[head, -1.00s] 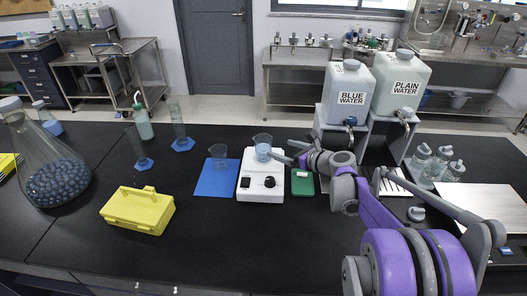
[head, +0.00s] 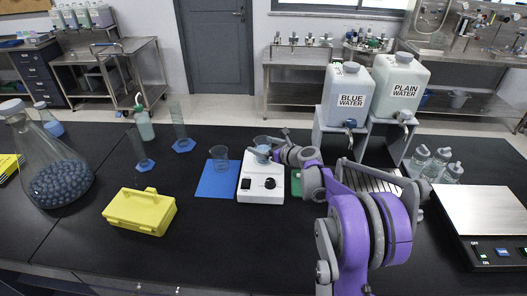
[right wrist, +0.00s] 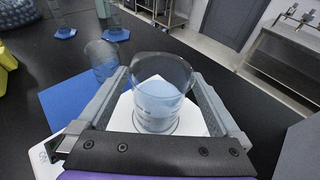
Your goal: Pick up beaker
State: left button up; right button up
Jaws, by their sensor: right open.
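A glass beaker with pale blue liquid (head: 262,142) stands upright on the white stirrer (head: 262,187). My right gripper (head: 270,146) is at this beaker, with its open fingers on either side of it. In the right wrist view the beaker (right wrist: 158,105) stands between the two spread fingers (right wrist: 157,80); I cannot tell whether either finger touches the glass. A second, empty-looking beaker (head: 219,153) stands on the blue mat (head: 215,187) to the left, and it also shows in the right wrist view (right wrist: 102,60). My left gripper is not in view.
A yellow box (head: 140,211), a large flask of dark balls (head: 60,180) and glass cylinders (head: 181,130) stand to the left. Two water containers (head: 348,90) stand behind. A scale (head: 485,215) and glass bottles (head: 437,163) are to the right.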

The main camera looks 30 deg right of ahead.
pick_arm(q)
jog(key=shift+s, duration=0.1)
pick_arm(e)
jog(key=shift+s, duration=0.1)
jog(key=shift+c, duration=0.9)
jog(key=c, duration=1.3)
jog(key=shift+o, duration=0.2)
notch_tip(320, 180, up, 8)
jog(key=a+f+b, duration=0.2)
jog(key=a+b, duration=0.2)
jog(key=a, duration=0.5)
jog(key=a+f+b, duration=0.2)
jog(key=a+b, duration=0.3)
jog(key=a, duration=0.5)
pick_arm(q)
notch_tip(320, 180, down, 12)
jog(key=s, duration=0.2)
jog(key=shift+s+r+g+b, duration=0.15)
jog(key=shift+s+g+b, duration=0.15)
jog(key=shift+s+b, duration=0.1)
pick_arm(e)
jog(key=f, duration=0.9)
jog(key=shift+w+f, duration=0.25)
jog(key=shift+f, duration=0.1)
